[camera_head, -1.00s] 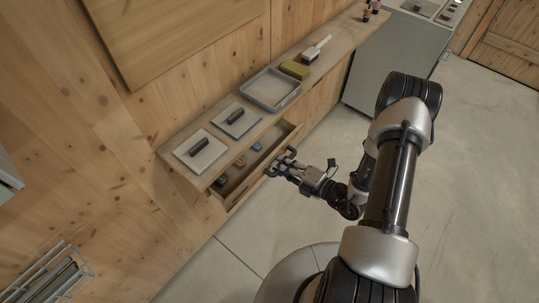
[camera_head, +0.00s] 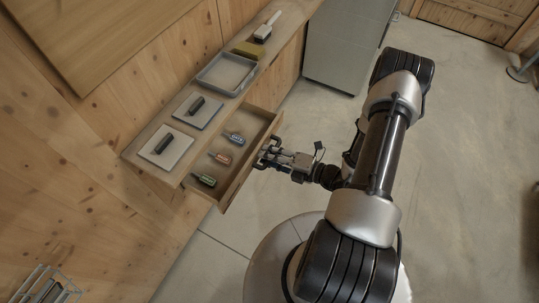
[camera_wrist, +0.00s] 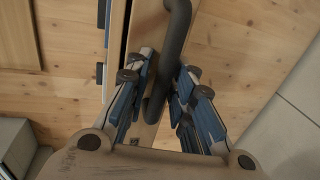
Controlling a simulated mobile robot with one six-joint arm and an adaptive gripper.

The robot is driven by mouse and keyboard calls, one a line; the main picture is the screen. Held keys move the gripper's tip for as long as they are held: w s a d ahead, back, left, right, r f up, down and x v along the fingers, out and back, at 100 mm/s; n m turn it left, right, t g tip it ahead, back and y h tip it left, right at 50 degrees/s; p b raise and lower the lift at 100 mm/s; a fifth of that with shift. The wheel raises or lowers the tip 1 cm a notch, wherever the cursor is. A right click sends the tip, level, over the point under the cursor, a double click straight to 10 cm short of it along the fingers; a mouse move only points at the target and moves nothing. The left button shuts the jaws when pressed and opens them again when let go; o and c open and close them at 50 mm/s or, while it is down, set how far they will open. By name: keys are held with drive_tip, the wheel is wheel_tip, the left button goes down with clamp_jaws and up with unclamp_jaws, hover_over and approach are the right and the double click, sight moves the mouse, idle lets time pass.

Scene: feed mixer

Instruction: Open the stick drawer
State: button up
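The wooden drawer (camera_head: 252,163) under the shelf is pulled well out in the head view. Inside lie a blue stick-like item (camera_head: 235,138), an orange one (camera_head: 221,158) and a green one (camera_head: 205,180). The dark bar handle (camera_wrist: 178,45) on the drawer front runs between my fingers in the wrist view. The fingers hide part of the handle.
On the shelf (camera_head: 140,142) above stand two flat plates with dark grips (camera_head: 165,147) (camera_head: 197,110), a grey tray (camera_head: 226,74), a yellow block (camera_head: 246,49) and a brush (camera_head: 266,28). A grey cabinet (camera_head: 345,45) stands beyond.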

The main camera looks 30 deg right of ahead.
drive_tip(key=v, duration=1.2)
idle(0.4)
drive_tip(key=s+a+r+n+g, duration=0.1)
drive_tip(key=a+r+n+g, duration=0.6)
drive_tip(key=n, duration=0.5)
drive_tip(key=s+a+r+n+g, duration=0.1)
drive_tip(key=a+r+n+g, duration=0.35)
drive_tip(key=r+n, duration=0.65)
drive_tip(key=s+a+r+n+t+h, duration=0.1)
drive_tip(key=r+n+h, duration=0.3)
drive_tip(key=n, duration=0.8)
drive_tip(key=s+a+r+n+t+h, duration=0.1)
drive_tip(key=s+r+n+h, duration=0.3)
drive_tip(key=r+n, duration=0.4)
drive_tip(key=shift+r+n+t+h, duration=0.3)
drive_tip(key=shift+n+t+h, duration=0.45)
drive_tip(key=shift+n, duration=1.15)
